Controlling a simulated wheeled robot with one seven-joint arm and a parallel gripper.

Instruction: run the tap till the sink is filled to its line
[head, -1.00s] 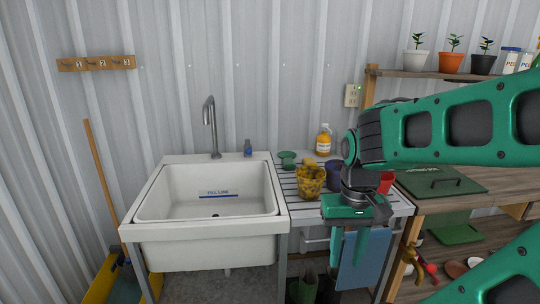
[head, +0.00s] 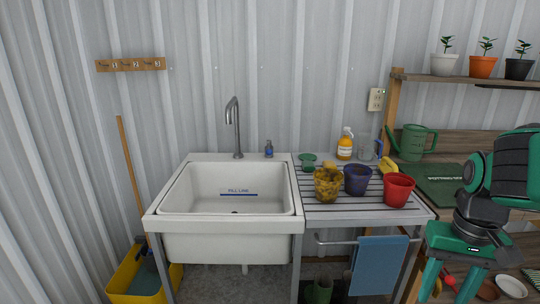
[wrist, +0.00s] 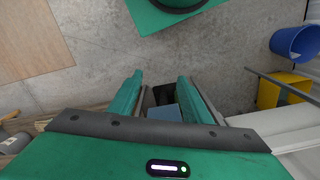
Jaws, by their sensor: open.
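The white sink (head: 165,212) stands against the wall in the head view. Its basin looks empty, with a dark drain at the bottom and a blue fill line (head: 238,194) on the back wall. The grey gooseneck tap (head: 237,128) rises behind the basin, and no water shows from it. A small blue-topped fitting (head: 268,148) stands just right of the tap; I cannot tell if it is the tap's handle. My gripper (head: 446,296) is open and empty, pointing down at the lower right, well right of the sink. Its fingers also show in the wrist view (wrist: 158,100).
The slatted drainboard (head: 320,212) right of the sink holds a yellow pot (head: 328,186), a blue pot (head: 357,180), a red pot (head: 399,190) and an amber bottle (head: 345,147). A blue towel (head: 379,265) hangs below.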

